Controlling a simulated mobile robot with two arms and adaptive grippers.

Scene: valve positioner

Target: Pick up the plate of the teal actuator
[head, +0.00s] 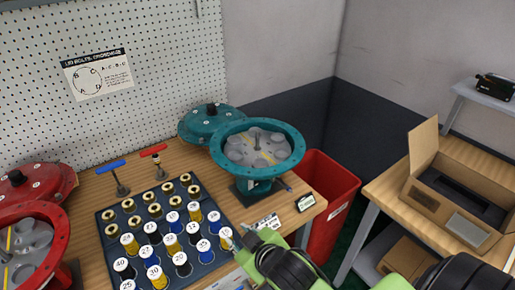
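The teal actuator (258,182) stands open on the back right part of the wooden bench. A grey round plate (238,153) with raised round shapes lies inside its teal rim. The teal domed cover (208,124) sits behind it to the left, partly hidden by the rim. My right gripper (238,236) is low in front of the actuator, near the right edge of the dark tray, apart from the plate. Its fingers are small and partly hidden, so I cannot tell whether they are open. My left gripper is not in view.
A dark tray (106,228) holds several numbered canisters. Two T-handled tools, blue (111,165) and red (153,150), stand behind it. A red actuator (62,222) is at the left. A red bin (330,190) and a cardboard box (425,200) on another table are at the right.

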